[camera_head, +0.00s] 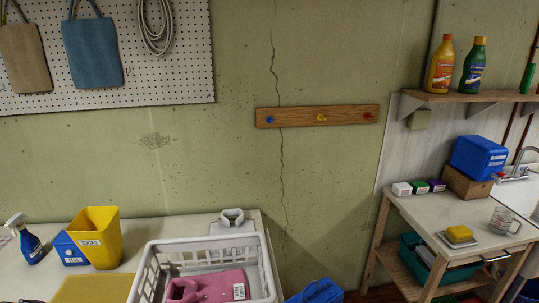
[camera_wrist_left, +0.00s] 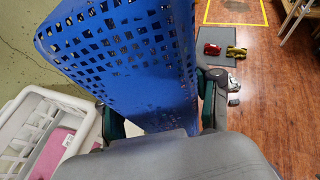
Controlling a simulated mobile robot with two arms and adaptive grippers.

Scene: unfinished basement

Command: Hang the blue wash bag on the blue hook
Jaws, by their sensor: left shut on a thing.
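The blue hook (camera_head: 269,119) is the leftmost of three pegs on a wooden rail (camera_head: 300,115) on the green wall. The blue wash bag (camera_wrist_left: 130,45), full of small square holes, fills the upper middle of the left wrist view. My left gripper (camera_wrist_left: 160,112) is shut on it, one dark green fingertip on each side. Only the top of the blue bag (camera_head: 318,292) shows at the bottom edge of the head view, right of the white basket and well below the hook. The gripper is hidden in the head view. My right gripper is not in view.
A shelf (camera_head: 470,97) and sink counter (camera_head: 440,215) stand right. The wall around the rail is clear. Another blue bag (camera_head: 92,52) hangs on the pegboard.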

